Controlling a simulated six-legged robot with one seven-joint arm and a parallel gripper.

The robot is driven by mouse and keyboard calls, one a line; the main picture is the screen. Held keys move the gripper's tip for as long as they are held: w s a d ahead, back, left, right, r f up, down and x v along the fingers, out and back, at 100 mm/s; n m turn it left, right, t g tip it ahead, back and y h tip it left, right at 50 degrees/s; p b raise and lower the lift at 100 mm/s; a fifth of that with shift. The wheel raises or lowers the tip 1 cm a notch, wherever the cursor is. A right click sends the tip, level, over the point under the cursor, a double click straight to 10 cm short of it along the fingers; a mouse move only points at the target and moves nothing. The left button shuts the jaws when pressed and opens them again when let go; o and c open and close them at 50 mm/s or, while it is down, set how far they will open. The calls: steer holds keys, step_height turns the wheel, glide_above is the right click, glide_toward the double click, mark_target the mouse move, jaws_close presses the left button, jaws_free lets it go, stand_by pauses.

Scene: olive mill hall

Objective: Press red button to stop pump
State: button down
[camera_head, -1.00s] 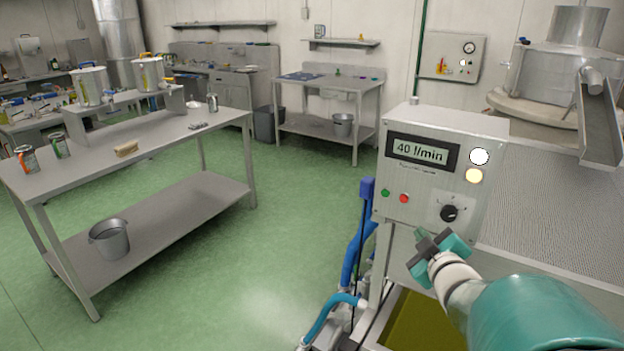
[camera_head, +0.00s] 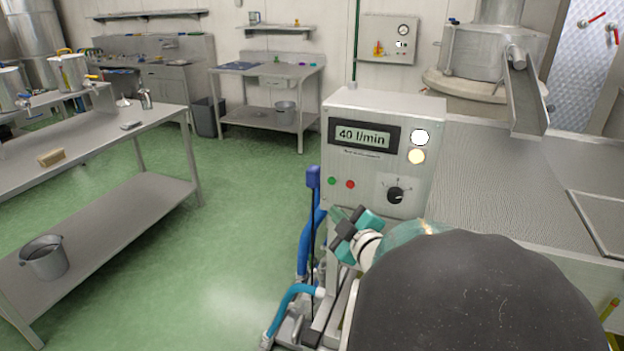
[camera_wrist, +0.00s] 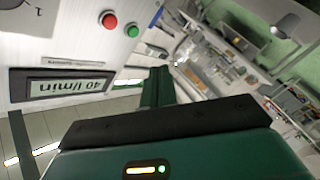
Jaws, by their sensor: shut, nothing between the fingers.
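The pump's control box (camera_head: 365,190) is a pale metal cabinet with a display (camera_head: 362,136) reading "40 l/min". The red button (camera_head: 350,184) sits low on its front face, just right of a green button (camera_head: 332,181). In the wrist view, the red button (camera_wrist: 110,20) and green button (camera_wrist: 133,30) show near the top, with the display (camera_wrist: 70,86) upside down at left. My gripper (camera_head: 348,228) is shut and empty, below the red button and apart from it in the head view. The gap in depth to the panel is hard to judge.
A black dial (camera_head: 396,195) and two pale lamps (camera_head: 420,137) are also on the panel. Blue hoses (camera_head: 306,240) run down left of the box. A mesh-like bench top (camera_head: 490,170) extends right. Green floor is open at left, before a steel table (camera_head: 120,140).

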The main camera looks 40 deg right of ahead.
mark_target(350, 185)
steer(key=shift+w+d, duration=0.6)
steer(key=shift+d, duration=0.7)
steer(key=shift+w+d, duration=0.65)
steer(key=shift+d, duration=0.65)
steer(key=shift+w+d, duration=0.6)
steer(key=shift+d, duration=0.7)
steer(key=shift+w+d, duration=0.1)
steer(key=shift+d, duration=0.05)
steer(key=shift+w+d, duration=0.1)
steer(key=shift+d, duration=0.15)
steer(key=shift+w+d, duration=0.15)
steer(key=shift+d, duration=0.2)
steer(key=shift+a, duration=0.15)
steer(key=shift+s+a, duration=0.35)
steer(key=shift+a, duration=0.2)
